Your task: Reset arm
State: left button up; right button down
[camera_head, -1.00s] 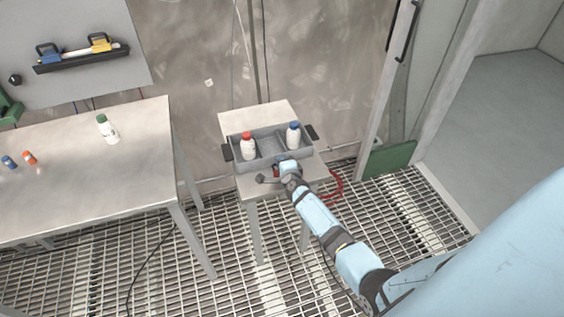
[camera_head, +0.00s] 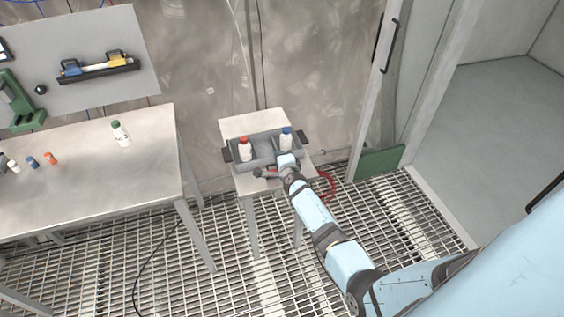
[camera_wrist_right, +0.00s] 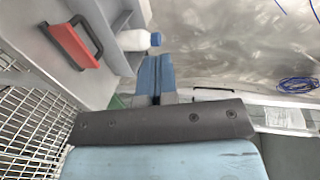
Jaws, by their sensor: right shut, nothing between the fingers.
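My right arm reaches in from the lower right of the head view. Its gripper end (camera_head: 287,160) is at the front edge of a grey tray, in front of a white bottle with a blue cap. In the right wrist view the blue fingers (camera_wrist_right: 155,76) are together, with nothing between them. The blue-capped bottle (camera_wrist_right: 135,40) shows just beyond them, to the left. I cannot tell whether the gripper touches the tray. My left gripper is not in view.
The grey tray (camera_head: 263,148) sits on a small table (camera_head: 245,124) with a red-capped bottle (camera_head: 245,149) and the blue-capped bottle (camera_head: 286,139). A larger table (camera_head: 100,175) holds several small bottles. Grating floor is open between.

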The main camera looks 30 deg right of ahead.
jog(key=s+a+n+g+y, duration=0.1)
jog(key=s+a+n, duration=0.4)
jog(key=s, duration=0.8)
jog(key=s+a+n+g+y, duration=0.1)
jog(key=s+a+n+y, duration=0.2)
jog(key=s+a+n, duration=0.3)
jog(key=s+a+n+g+y, duration=0.2)
jog(key=s+a+n, duration=0.3)
jog(key=s+n, duration=0.6)
jog(key=s, duration=0.9)
jog(key=shift+a+f+n, duration=0.2)
jog(key=shift+a+n, duration=0.15)
jog(key=shift+n, duration=0.05)
jog(key=shift+w, duration=0.1)
